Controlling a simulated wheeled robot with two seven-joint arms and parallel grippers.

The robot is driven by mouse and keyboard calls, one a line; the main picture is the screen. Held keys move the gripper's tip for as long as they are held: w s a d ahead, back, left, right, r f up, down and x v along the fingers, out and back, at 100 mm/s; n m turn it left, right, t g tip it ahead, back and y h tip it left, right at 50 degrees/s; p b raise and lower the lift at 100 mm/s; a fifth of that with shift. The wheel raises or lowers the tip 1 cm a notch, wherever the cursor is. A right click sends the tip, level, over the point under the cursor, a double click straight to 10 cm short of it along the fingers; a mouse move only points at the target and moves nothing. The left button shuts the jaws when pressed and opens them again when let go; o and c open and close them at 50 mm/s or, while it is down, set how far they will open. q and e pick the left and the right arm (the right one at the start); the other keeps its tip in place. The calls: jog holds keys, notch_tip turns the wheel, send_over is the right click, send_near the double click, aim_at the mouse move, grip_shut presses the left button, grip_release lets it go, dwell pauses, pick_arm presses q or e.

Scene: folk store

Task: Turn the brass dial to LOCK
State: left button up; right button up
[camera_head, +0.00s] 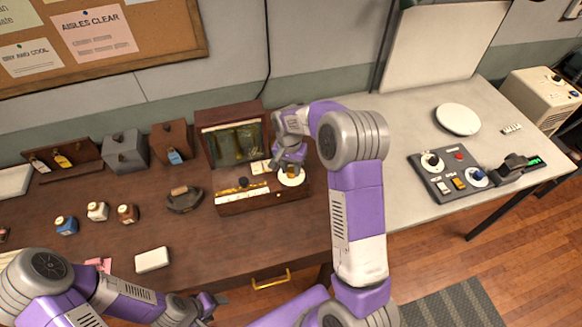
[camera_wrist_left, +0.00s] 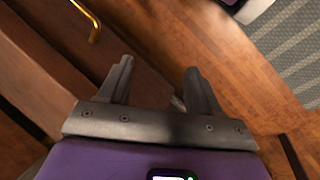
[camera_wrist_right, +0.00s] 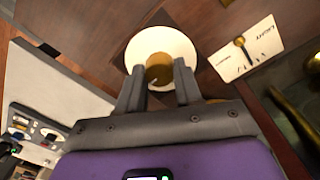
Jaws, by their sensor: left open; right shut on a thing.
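The brass dial (camera_wrist_right: 157,64) is a round brass knob on a white disc (camera_wrist_right: 136,49). The disc also shows in the head view (camera_head: 291,179), on the right end of a low wooden box (camera_head: 234,207) on the dark table. My right gripper (camera_wrist_right: 160,76) is shut on the dial, with one finger on each side. In the head view my right gripper (camera_head: 290,166) comes down on it from above. No LOCK marking is readable, and I cannot tell which way the dial points. My left gripper (camera_wrist_left: 160,70) is open and empty, off the table's front edge.
A wooden cabinet with a glazed front (camera_head: 234,137) stands behind the box. A white card with a small pointer (camera_wrist_right: 245,49) lies beside the disc. A dark iron-like object (camera_head: 185,198) and several small bottles are left. A grey control panel (camera_head: 448,177) sits on the right table.

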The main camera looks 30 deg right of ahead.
jog(key=n, duration=0.4)
jog(key=shift+n, duration=0.4)
jog(key=n, duration=0.4)
jog(key=shift+s+n, duration=0.1)
jog(key=shift+n, duration=0.2)
jog(key=n, duration=0.4)
jog(key=shift+n+t, duration=0.3)
jog(key=shift+n, duration=1.8)
jog(key=o, duration=1)
jog(key=shift+o, duration=0.2)
